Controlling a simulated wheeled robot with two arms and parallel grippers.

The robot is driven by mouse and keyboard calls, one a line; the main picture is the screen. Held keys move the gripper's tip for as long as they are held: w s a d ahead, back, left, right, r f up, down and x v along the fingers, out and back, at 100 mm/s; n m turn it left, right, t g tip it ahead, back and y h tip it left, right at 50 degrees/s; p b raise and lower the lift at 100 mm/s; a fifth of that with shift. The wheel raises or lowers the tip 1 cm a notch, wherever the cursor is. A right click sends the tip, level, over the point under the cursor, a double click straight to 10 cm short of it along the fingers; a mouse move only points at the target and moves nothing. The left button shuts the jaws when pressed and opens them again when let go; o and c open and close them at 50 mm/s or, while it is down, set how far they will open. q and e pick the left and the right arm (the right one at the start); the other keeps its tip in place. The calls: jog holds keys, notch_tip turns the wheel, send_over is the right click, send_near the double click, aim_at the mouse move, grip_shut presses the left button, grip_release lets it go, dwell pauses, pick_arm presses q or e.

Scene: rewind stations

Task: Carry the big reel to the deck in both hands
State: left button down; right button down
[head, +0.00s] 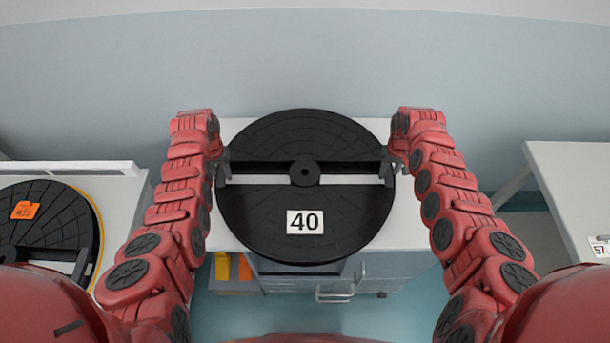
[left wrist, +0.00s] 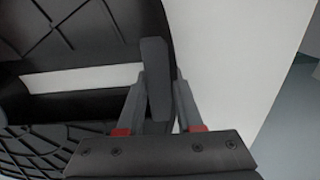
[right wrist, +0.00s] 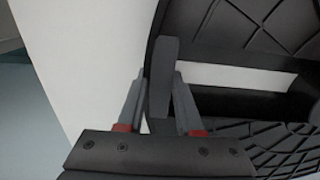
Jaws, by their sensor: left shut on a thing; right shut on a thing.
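The big reel (head: 305,225) is a large black disc with a round hub, a crossbar, two long slots and a white label reading 40. It is over the white-topped cabinet (head: 240,128) in the middle of the head view; I cannot tell if it touches the top. My left gripper (head: 222,172) is shut on the grip at the reel's left side, and this upright grip (left wrist: 155,78) stands between the fingers in the left wrist view. My right gripper (head: 389,170) is shut on the right-side grip (right wrist: 163,78). I cannot tell which surface is the deck.
At left, a white table (head: 122,195) bears another black reel (head: 50,215) with an orange tag and a yellow edge. At right stands a white table (head: 575,175) with a label at its edge. The cabinet has drawers (head: 335,280) and orange and yellow things on a low shelf.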

pick_arm(q)
jog(key=shift+r, duration=0.1)
pick_arm(e)
jog(key=shift+r, duration=0.1)
dwell(0.6)
